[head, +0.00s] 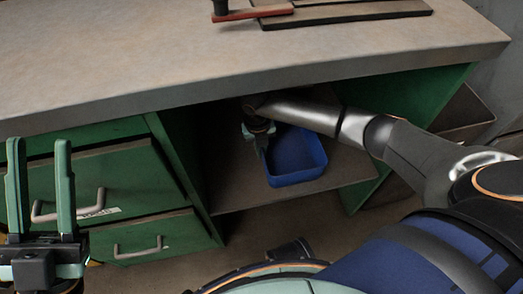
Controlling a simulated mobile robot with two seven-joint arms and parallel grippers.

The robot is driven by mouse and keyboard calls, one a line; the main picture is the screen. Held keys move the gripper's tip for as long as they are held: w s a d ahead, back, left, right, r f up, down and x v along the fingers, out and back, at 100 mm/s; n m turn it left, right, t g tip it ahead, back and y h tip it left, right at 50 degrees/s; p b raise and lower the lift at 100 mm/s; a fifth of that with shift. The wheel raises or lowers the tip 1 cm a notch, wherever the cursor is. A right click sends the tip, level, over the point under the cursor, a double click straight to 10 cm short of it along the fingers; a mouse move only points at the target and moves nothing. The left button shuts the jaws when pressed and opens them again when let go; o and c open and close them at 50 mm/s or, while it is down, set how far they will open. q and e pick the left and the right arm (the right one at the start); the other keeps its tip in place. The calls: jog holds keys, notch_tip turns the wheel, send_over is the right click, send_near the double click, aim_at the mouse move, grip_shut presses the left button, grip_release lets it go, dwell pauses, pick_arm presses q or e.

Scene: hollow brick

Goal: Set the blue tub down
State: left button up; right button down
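The blue tub (296,166) is in the open bay under the workbench, upright and empty as far as I can see. It is over the grey shelf (240,198), near its front edge; I cannot tell whether its base touches the shelf. My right arm reaches in from the right, and my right gripper (261,143) is at the tub's left rim, close against it. Its fingertips are small, dark and partly hidden, so its grip is unclear. My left gripper (39,150) is open and empty at the far left, fingers pointing up, in front of the drawers.
The workbench top (180,55) overhangs the bay. Green drawers (110,185) with metal handles are left of the bay, and a green side panel (405,120) bounds its right. Dark flat items and a red piece (255,13) lie on the bench top.

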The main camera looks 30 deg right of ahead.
jog(key=shift+f, duration=0.2)
jog(key=c, duration=1)
grip_release()
jog(key=shift+c, duration=0.2)
jog(key=shift+r, duration=0.1)
notch_tip(320, 180, up, 8)
jog(key=p, duration=0.3)
jog(key=shift+a, duration=0.25)
jog(key=shift+f, duration=0.2)
